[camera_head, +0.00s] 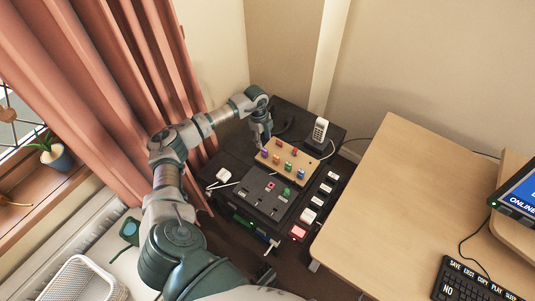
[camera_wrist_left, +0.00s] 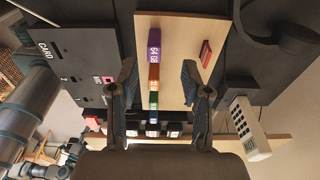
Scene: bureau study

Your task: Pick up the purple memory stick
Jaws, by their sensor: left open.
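The purple memory stick (camera_head: 264,154) stands at the near-left corner of a light wooden board (camera_head: 296,173). In the left wrist view the purple stick (camera_wrist_left: 154,40) carries the marking "64 GB" and shows between my two finger lines, ahead of the tips. My left gripper (camera_head: 262,143) is just above and behind it in the head view. In the wrist view this gripper (camera_wrist_left: 158,72) is open, with nothing held between its fingers. I cannot tell the exact gap to the stick.
Orange, blue and green sticks stand close by on the board, with a red stick (camera_wrist_left: 205,53) to one side. A white phone handset (camera_head: 319,130) stands behind the board. A dark panel (camera_head: 257,197) lies in front. A wooden desk (camera_head: 390,190) is at right.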

